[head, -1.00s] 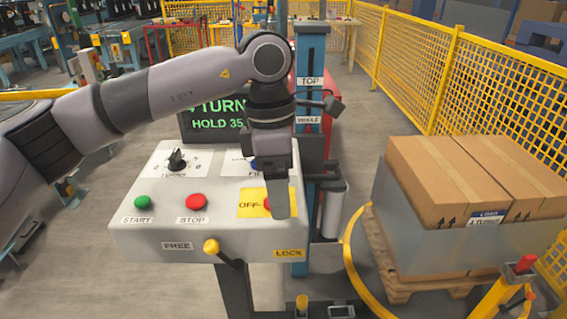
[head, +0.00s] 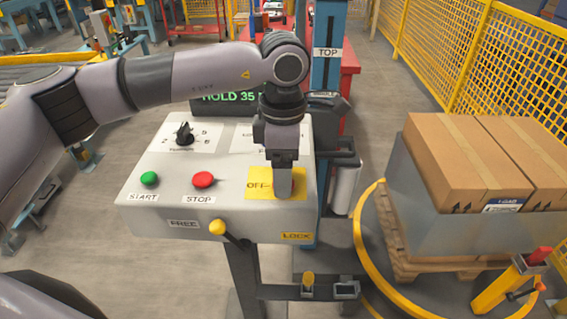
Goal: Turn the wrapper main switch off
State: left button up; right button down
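The wrapper main switch (head: 291,184) is a red knob on a yellow plate (head: 262,193) at the right of the grey control panel, with "OFF" printed to its left. My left gripper (head: 284,192) points down right at the switch and hides most of it, leaving a little red beside the finger. The fingers overlap in this view, so I cannot tell whether they are open or closed on the knob. The knob's angle is hidden. My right gripper is out of view.
The panel also has a green START button (head: 149,179), a red STOP button (head: 203,180), a black selector (head: 184,134) and a yellow-knobbed lever (head: 218,227). A display (head: 222,99) stands behind. Wrapped boxes (head: 470,165) on a pallet and a yellow fence (head: 450,60) are right.

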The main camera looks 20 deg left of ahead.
pick_arm(q)
jog(key=c, duration=1.1)
jog(key=shift+o, duration=0.3)
